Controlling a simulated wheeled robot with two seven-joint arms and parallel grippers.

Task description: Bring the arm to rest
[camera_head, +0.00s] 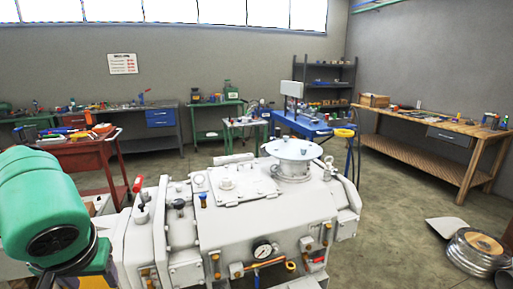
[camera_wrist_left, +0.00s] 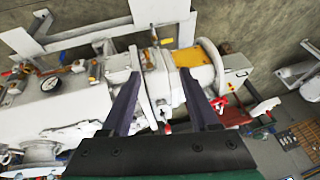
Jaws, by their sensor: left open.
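The grey-white screw vacuum machine (camera_head: 250,222) fills the lower middle of the head view, with a round flange (camera_head: 290,149) on top and a pressure gauge (camera_head: 262,250) on its front. My left gripper (camera_wrist_left: 159,76) shows in the left wrist view with two dark fingers spread wide apart. White machine parts show behind and between the fingers, with a yellow panel (camera_wrist_left: 187,58) near the right fingertip. Nothing is clearly held, and contact with the machine cannot be told. The left fingers cannot be made out in the head view. My right gripper is in neither view.
A red cart (camera_head: 88,153) stands behind the machine on the left. Workbenches line the back wall, and a wooden bench (camera_head: 440,125) stands along the right wall. Metal rings (camera_head: 476,250) lie at the right edge. Bare floor (camera_head: 395,215) lies right of the machine.

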